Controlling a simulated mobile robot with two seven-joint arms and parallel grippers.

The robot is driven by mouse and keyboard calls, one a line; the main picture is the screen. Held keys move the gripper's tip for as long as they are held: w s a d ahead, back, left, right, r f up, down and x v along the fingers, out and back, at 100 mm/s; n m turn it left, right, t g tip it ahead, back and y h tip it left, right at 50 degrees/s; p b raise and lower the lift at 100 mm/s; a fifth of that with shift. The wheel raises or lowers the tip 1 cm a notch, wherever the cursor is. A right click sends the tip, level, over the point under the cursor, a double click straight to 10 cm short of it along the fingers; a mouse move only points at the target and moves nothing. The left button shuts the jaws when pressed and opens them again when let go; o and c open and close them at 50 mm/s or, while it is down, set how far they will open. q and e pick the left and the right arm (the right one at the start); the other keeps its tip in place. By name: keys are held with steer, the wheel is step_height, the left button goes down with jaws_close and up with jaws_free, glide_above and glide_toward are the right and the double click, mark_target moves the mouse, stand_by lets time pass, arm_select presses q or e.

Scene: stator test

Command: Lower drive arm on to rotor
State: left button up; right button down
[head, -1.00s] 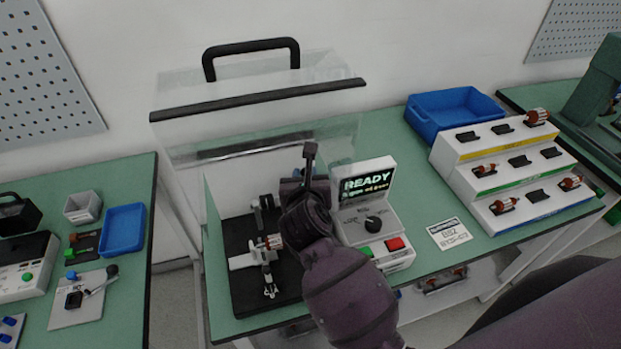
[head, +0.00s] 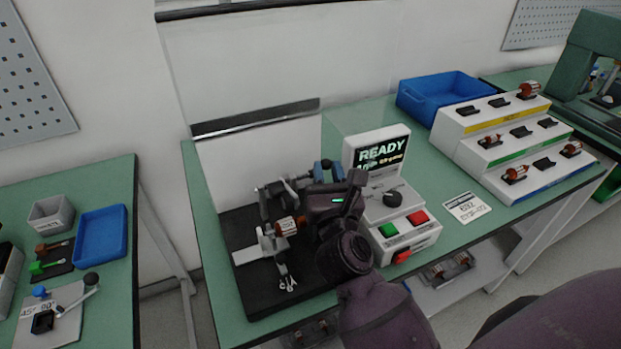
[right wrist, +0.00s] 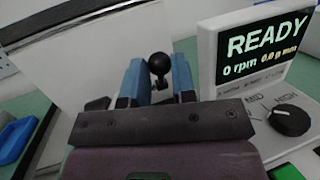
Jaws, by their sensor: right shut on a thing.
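The rotor (head: 287,226), with a copper winding, lies across the pale supports of the test rig on a black base (head: 240,262). My right gripper (head: 322,172) is behind and to the right of the rotor, above the rig. In the right wrist view, its two blue fingers (right wrist: 158,72) stand on either side of a black ball knob (right wrist: 160,64), shut on it. The knob appears to belong to the drive arm; the rest of that arm is largely hidden by my gripper and wrist. Contact between drive arm and rotor cannot be made out. My left gripper is out of view.
The test unit (head: 410,232) stands close right of my wrist; its screen reads READY and 0 rpm. A white panel (head: 262,150) stands behind the rig. A blue bin (head: 440,100) and a stepped rotor rack (head: 480,135) are farther right. Another bench is left.

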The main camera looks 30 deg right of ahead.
steer(key=shift+s+f+b, duration=0.15)
steer(key=shift+f+b, duration=0.35)
steer(key=shift+f, duration=0.3)
steer(key=shift+f+h, duration=0.1)
steer(key=shift+h, duration=0.2)
steer(key=shift+s+f+b, duration=0.45)
steer(key=shift+b, duration=0.35)
steer(key=shift+s+f, duration=0.1)
steer(key=shift+f, duration=0.05)
steer(key=c, duration=1)
jaws_free()
steer(key=shift+o, duration=0.3)
steer(key=shift+r, duration=0.2)
steer(key=shift+f, duration=0.1)
